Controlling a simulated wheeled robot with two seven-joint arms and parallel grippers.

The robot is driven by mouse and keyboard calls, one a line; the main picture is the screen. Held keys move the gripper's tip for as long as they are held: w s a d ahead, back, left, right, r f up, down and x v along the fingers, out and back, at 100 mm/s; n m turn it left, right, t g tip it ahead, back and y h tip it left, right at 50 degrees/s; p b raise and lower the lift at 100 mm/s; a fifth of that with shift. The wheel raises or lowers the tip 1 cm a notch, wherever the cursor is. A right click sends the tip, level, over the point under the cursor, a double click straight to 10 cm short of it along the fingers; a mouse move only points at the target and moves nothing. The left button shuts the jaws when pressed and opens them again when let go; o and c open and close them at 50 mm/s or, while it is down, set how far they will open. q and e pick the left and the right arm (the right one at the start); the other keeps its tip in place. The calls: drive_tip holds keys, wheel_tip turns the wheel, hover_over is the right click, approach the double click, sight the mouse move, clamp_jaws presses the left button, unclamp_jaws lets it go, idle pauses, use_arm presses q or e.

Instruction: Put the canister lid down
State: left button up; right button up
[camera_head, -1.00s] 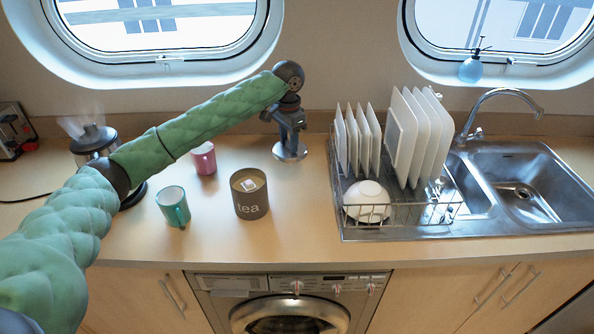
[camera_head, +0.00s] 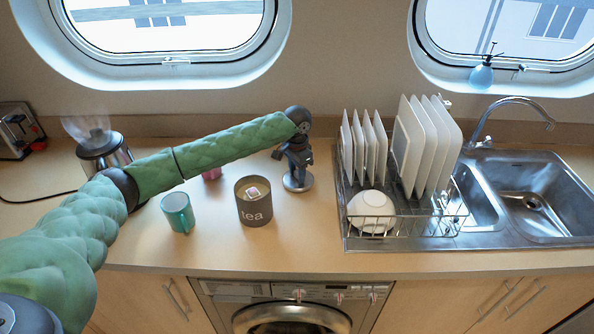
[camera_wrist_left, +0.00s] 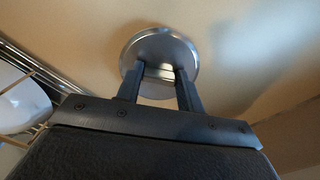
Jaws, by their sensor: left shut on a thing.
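The canister lid is a round, shiny metal disc (camera_head: 298,184) with a raised handle. My left gripper (camera_head: 297,172) is shut on its handle and holds it level, low over the counter to the right of the canister. In the left wrist view the lid (camera_wrist_left: 160,52) sits at the fingertips (camera_wrist_left: 158,75), with the counter behind it. I cannot tell whether it touches the counter. The dark grey canister (camera_head: 254,208) marked "tea" stands upright and open, with something pale inside. My right gripper is not in view.
A teal mug (camera_head: 178,212) stands left of the canister, and a pink mug (camera_head: 212,174) is partly hidden behind my left arm. A dish rack (camera_head: 400,222) with plates and a white bowl (camera_head: 371,210) stands to the right. The counter front (camera_head: 300,240) is clear.

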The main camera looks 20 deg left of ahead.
use_arm(q)
drive_tip(key=shift+w+f, duration=0.1)
drive_tip(key=shift+f, duration=0.35)
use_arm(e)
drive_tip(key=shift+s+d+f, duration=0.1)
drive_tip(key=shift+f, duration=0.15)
use_arm(q)
drive_tip(key=o, duration=0.9)
drive_tip(key=shift+o, duration=0.4)
drive_tip(key=shift+f, duration=0.1)
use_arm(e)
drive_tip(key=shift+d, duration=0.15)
